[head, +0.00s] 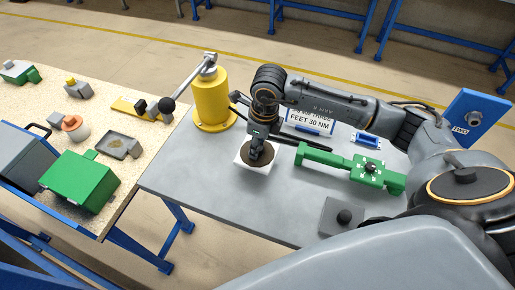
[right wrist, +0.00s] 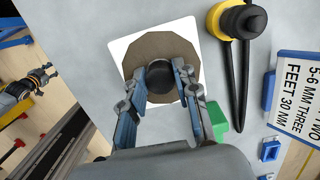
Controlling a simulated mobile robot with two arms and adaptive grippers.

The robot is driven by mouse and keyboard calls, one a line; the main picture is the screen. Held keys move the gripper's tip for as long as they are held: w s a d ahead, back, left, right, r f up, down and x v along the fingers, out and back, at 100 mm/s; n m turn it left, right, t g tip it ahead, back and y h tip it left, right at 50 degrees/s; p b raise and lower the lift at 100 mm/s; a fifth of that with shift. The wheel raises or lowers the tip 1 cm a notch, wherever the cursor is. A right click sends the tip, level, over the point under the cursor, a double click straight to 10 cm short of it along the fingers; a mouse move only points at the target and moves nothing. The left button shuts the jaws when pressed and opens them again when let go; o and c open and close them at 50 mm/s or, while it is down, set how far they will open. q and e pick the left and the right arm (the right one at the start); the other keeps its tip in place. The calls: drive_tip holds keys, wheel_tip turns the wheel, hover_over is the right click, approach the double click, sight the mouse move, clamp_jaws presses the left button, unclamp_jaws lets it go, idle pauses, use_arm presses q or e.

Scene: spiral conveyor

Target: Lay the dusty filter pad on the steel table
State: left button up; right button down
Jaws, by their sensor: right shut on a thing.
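The filter pad is a brown, many-sided disc (head: 258,156) with a dark round knob at its middle. It is over a white square (right wrist: 121,47) on the grey steel table (head: 190,180). My right gripper (head: 260,145) points down and is shut on the pad's knob (right wrist: 180,78). The pad (right wrist: 150,55) looks flat and within the white square, though the fingers hide its near side. I cannot tell whether it touches the surface. An arm that looks like my left one shows small at the left of the right wrist view, its gripper (right wrist: 48,76) too small to judge.
A yellow cylinder (head: 211,100) with a lever stands left of the pad. Black handles (right wrist: 238,85), a sign (right wrist: 297,95), a green fixture (head: 350,170) and a grey block (head: 340,217) are nearby. A speckled bench (head: 125,185) is at left. The table's front-left is clear.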

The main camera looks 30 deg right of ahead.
wheel_tip(320, 180, down, 3)
drive_tip(key=shift+w+d+f+p, duration=0.1)
drive_tip(key=shift+w+p, duration=0.05)
drive_tip(key=shift+p, duration=0.7)
drive_tip(key=shift+f, duration=0.1)
drive_tip(key=shift+f, duration=0.15)
drive_tip(key=shift+f+b, duration=0.15)
drive_tip(key=shift+b, duration=0.2)
drive_tip(key=c, duration=1)
unclamp_jaws()
drive_tip(key=shift+r, duration=0.2)
